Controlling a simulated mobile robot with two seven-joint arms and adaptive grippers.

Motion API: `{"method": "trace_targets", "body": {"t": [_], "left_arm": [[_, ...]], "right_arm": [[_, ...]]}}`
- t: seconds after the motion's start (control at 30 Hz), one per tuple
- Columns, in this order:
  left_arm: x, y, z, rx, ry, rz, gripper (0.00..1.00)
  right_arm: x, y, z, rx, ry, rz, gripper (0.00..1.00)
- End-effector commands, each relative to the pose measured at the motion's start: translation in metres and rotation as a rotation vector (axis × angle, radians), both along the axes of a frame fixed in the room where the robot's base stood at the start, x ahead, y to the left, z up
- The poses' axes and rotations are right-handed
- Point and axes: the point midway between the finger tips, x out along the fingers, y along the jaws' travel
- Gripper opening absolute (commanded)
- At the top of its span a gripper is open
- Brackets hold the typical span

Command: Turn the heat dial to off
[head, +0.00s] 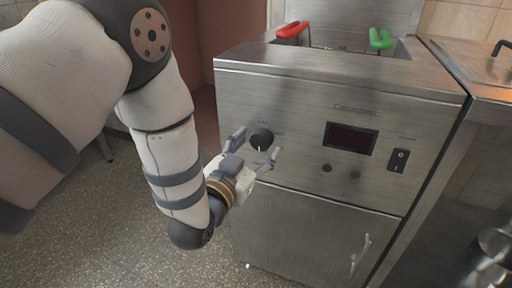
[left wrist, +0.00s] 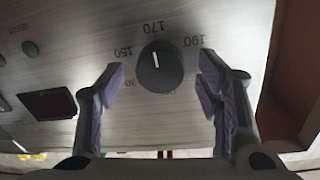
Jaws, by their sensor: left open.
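The heat dial (head: 261,138) is a round black knob on the upper left of the steel fryer's front panel. In the left wrist view the dial (left wrist: 160,67) has a white pointer line aimed close to the 170 mark, with 150 and 190 printed on either side. Its off mark cannot be made out. My left gripper (head: 254,149) is open in front of the panel, with its fingers apart on either side of the dial. In the left wrist view a gap shows between each finger and the knob. My right gripper is not in view.
Red (head: 292,30) and green (head: 380,39) basket handles stand on top. A cabinet door (head: 300,230) is below. A steel counter adjoins on the right.

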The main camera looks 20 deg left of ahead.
Motion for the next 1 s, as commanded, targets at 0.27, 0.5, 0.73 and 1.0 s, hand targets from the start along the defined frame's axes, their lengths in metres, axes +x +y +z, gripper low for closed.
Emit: {"method": "trace_targets", "body": {"t": [0.27, 0.5, 0.73, 1.0], "left_arm": [[0.0034, -0.0004, 0.0002, 0.0, 0.001, 0.0, 0.59], [0.0031, -0.0002, 0.0001, 0.0, 0.001, 0.0, 0.11], [0.003, -0.0002, 0.0004, -0.012, 0.001, 0.0, 0.11], [0.0029, 0.0003, 0.0018, -0.133, 0.004, 0.002, 0.11]], "right_arm": [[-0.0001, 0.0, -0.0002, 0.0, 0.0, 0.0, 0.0], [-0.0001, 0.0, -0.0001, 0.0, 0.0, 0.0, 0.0], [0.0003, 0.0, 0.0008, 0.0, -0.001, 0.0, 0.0], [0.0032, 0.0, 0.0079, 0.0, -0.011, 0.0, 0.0]]}}
